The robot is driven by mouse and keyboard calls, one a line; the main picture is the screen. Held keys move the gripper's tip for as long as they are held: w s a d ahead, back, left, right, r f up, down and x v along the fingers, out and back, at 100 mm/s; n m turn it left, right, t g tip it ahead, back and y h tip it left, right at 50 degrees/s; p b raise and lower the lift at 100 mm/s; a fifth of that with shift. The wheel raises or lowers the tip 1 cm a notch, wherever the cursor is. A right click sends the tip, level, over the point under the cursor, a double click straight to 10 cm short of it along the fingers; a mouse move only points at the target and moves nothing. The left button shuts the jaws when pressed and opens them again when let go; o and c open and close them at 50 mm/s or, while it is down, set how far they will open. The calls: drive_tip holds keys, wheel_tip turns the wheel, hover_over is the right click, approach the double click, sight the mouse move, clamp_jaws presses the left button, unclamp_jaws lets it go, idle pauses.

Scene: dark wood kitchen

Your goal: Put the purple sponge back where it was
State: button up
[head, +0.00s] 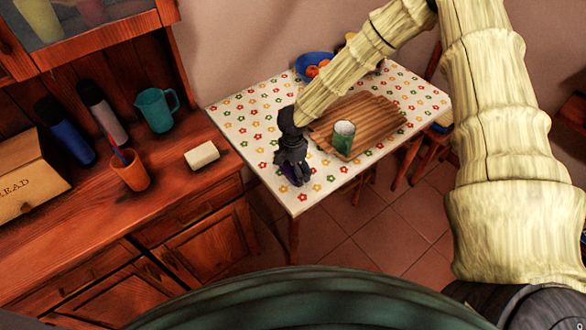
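The purple sponge (288,176) shows only as a small patch of purple at the fingers of my gripper, near the front left edge of the patterned table (318,187). My gripper (293,172) is black and points down, low over the table. Its fingers hide most of the sponge. I cannot tell whether they are closed on it, or whether it touches the tabletop.
A wooden board (378,112) with a green and white cup (343,137) lies right of my gripper. A blue bowl (314,66) stands behind. On the wooden counter (190,190) are a pale block (202,155), an orange cup (130,171), a teal jug (155,110), bottles and a bread box (28,180).

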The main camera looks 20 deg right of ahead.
drive_tip(key=shift+r, duration=0.1)
idle(0.3)
wheel_tip(320, 180, up, 12)
drive_tip(key=b, duration=0.2)
idle(0.4)
